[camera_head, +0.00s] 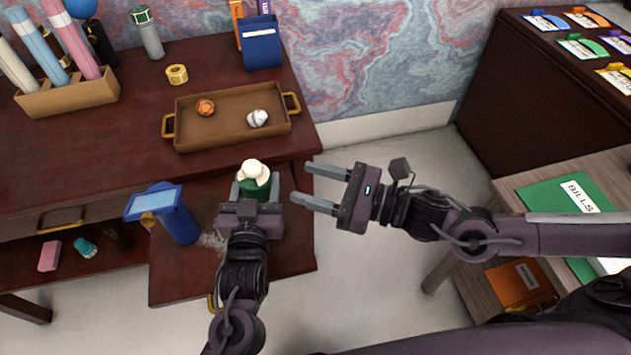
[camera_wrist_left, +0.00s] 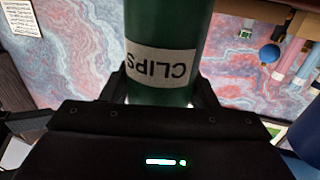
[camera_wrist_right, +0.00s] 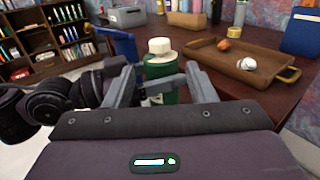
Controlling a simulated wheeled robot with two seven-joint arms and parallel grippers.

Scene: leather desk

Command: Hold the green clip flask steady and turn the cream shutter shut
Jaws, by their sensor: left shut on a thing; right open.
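The green clip flask (camera_head: 256,186) has a cream shutter (camera_head: 251,170) on top and stands about upright. My left gripper (camera_head: 254,190) is shut around its body. The left wrist view shows the green body (camera_wrist_left: 168,30) close up, with a white CLIPS label between the fingers. My right gripper (camera_head: 299,185) is open and empty, to the right of the flask, its fingers pointing at it. In the right wrist view the cream shutter (camera_wrist_right: 159,46) lies ahead between the fingers, apart from them. The flask's base is hidden in the head view.
A blue bin (camera_head: 178,222) stands left of my left gripper. A brown tray (camera_head: 190,142) with an orange ball and a white ball lies on the desk behind the flask. A tape roll (camera_head: 177,75) and a tube holder (camera_head: 70,96) are further back. Right of my right gripper is a grey-brown table (camera_head: 515,196).

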